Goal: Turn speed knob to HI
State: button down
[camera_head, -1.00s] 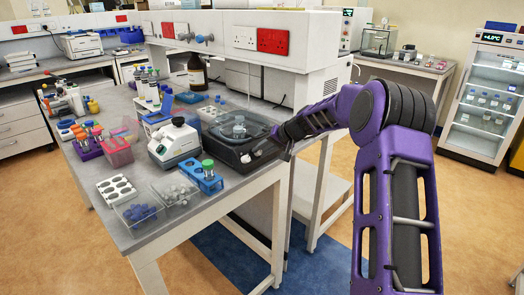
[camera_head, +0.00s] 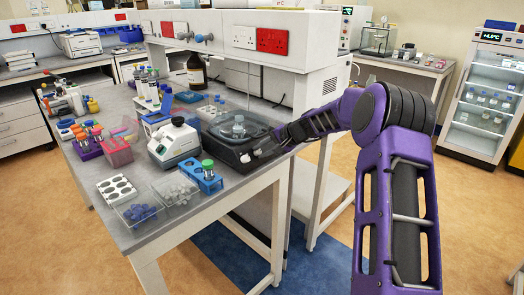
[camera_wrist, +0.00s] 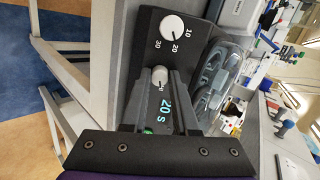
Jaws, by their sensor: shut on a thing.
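A display (camera_wrist: 166,110) reads 20 S. My gripper (camera_wrist: 162,80) is shut on the smaller knob, and also shows at the device's front in the head view (camera_head: 262,156).
A blue tube rack (camera_head: 207,180), a white instrument (camera_head: 173,145) and clear boxes of caps (camera_head: 140,212) crowd the bench left of the device. The bench's front edge runs just below it. Open floor (camera_head: 330,265) lies to the right.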

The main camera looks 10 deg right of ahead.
jog(key=c, duration=0.7)
grip_release()
jog(key=v, duration=1.7)
jog(key=shift+s+d+r, duration=0.15)
jog(key=shift+s+d, duration=0.05)
